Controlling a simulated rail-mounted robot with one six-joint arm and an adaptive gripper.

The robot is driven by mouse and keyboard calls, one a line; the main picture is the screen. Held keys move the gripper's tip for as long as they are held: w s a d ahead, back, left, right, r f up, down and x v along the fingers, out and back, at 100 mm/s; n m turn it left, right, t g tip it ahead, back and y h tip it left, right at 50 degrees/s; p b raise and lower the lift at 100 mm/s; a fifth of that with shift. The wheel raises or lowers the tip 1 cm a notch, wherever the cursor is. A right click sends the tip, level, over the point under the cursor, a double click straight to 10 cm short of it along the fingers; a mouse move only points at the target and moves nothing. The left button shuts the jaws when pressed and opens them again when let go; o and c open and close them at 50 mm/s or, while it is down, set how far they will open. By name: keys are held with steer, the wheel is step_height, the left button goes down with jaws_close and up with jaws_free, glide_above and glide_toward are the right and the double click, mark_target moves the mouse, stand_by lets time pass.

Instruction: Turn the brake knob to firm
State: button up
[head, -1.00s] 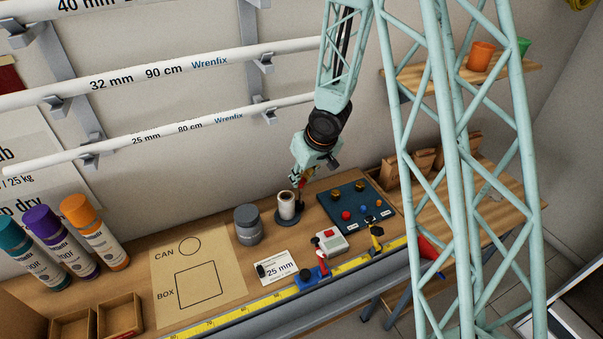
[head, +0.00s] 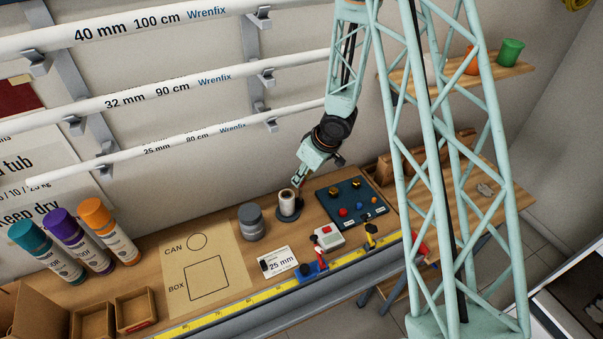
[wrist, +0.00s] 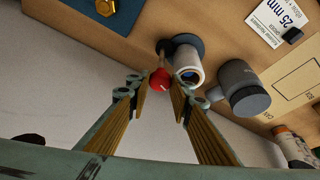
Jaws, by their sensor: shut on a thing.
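A round red knob (wrist: 159,80) with a small pale mark shows in the wrist view, on a dark post beside a white roll (wrist: 186,72). My gripper (wrist: 158,88) is shut on this knob, one finger on each side. In the head view my gripper (head: 297,181) is just above the white roll (head: 288,202), which stands upright on a dark round base (head: 287,217). The knob cannot be made out clearly there. I cannot read any setting marks around it.
A grey lidded can (head: 251,223) stands left of the roll. A dark board (head: 335,219) with coloured knobs lies to the right. Pipes (head: 190,94) hang behind.

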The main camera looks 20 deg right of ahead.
steer(key=shift+n+y+p, duration=0.3)
steer(key=shift+n+p, duration=0.45)
steer(key=shift+n, duration=0.15)
steer(key=shift+w+d+n+g+y, duration=0.1)
steer(key=shift+n+g+y, duration=0.4)
steer(key=shift+n, duration=1)
steer(key=o, duration=0.8)
steer(key=shift+o, duration=0.2)
steer(key=shift+r, duration=0.1)
steer(key=s+d+r, duration=0.2)
steer(key=s+d, duration=0.4)
steer(key=d, duration=0.5)
steer(key=shift+s+d+r, duration=0.15)
steer(key=shift+s+r, duration=0.1)
steer(key=shift+s, duration=0.1)
